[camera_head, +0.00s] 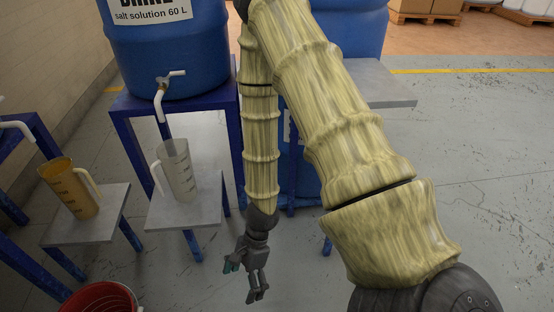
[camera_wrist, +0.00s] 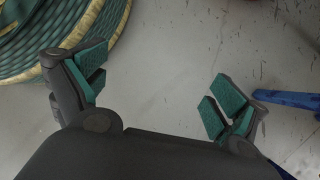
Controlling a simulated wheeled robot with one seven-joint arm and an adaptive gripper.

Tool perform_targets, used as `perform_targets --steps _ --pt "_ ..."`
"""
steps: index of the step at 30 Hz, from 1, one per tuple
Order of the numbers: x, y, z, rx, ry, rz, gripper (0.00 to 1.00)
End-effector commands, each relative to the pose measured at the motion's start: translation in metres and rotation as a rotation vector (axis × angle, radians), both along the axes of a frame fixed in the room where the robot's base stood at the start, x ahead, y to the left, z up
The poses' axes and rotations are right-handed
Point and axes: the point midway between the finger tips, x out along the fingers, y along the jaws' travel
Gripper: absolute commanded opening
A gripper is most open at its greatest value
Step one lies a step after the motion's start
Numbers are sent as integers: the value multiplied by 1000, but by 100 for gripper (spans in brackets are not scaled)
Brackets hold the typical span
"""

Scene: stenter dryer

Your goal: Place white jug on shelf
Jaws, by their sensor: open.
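The white jug (camera_head: 178,172) stands upright on a grey shelf (camera_head: 186,211) below the tap of a blue drum, with its handle to the left. My gripper (camera_head: 247,283) hangs to the right of that shelf and lower than it, apart from the jug. Its jaws are spread wide and empty; in the wrist view the green finger pads (camera_wrist: 160,88) have only bare floor between them. The jug does not show in the wrist view.
An amber jug (camera_head: 69,188) stands on another grey shelf (camera_head: 85,228) to the left. A blue drum (camera_head: 168,50) with a white tap sits on a blue stand (camera_head: 128,125). A red bucket (camera_head: 102,298) is at the bottom left. A green coiled hose (camera_wrist: 65,35) lies in the wrist view.

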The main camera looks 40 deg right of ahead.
Motion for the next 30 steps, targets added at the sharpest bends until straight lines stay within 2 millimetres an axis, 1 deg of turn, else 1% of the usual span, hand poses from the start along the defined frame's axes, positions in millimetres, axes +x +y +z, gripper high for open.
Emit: perform_targets --steps 1,3,6,9,12,16,20,24,27,30 --pt "-21 -6 -9 -36 22 91 97" --pt "-46 -17 -21 -90 42 226 97" --pt "-74 -35 -35 -160 51 419 97" --pt "-94 -53 -48 -221 40 608 97" --pt "-107 -68 -59 -270 8 793 97" --pt "-114 -79 -75 -313 -67 1023 97" --pt "-114 -78 -89 -330 -181 1235 97" --pt "-112 -63 -101 -317 -326 1415 97" --pt "-111 -50 -107 -297 -419 1500 97" --pt "-110 -39 -110 -280 -486 1549 97"
